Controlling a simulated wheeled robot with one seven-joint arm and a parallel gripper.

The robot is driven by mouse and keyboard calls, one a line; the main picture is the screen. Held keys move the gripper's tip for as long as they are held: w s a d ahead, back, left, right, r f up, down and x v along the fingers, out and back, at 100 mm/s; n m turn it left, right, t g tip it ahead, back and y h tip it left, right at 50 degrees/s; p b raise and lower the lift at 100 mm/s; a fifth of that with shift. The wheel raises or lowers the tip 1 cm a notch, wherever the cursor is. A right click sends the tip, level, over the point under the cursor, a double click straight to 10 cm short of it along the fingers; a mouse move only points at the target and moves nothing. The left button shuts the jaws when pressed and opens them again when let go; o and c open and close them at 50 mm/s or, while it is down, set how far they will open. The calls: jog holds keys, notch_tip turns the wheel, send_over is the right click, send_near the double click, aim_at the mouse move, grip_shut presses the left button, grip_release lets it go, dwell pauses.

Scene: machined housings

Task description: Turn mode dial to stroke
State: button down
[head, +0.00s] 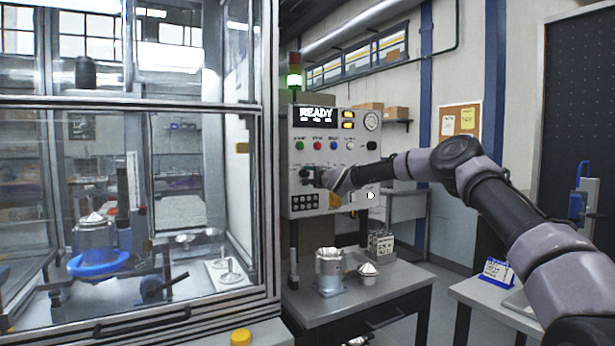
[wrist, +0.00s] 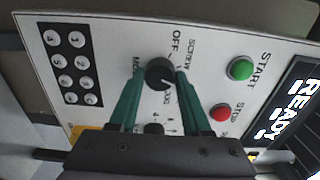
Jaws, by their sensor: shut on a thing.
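The control panel (head: 337,140) stands to the right of the glass cabinet, with its READY display lit. In the wrist view the black round mode dial (wrist: 158,74) sits on the white panel face, ringed by labels. OFF and SCREW read clearly above it; a label partly showing as OG is below it, and others are covered. The dial's white mark points to the lower right. My gripper (wrist: 159,76) has its green fingers on both sides of the dial, shut on it. In the head view my gripper (head: 321,178) reaches the panel's left half and hides part of it.
Green START (wrist: 240,69) and red STOP (wrist: 220,112) buttons lie close to the right finger. A numbered keypad (wrist: 72,68) lies left of the dial, and a second black knob (wrist: 153,129) below it. A bench (head: 385,285) with metal parts stands under the panel.

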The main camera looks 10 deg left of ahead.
dwell(0.3)
jog(key=shift+c, duration=1.8)
grip_release()
jog(key=v, duration=1.1)
jog(key=shift+w, duration=0.15)
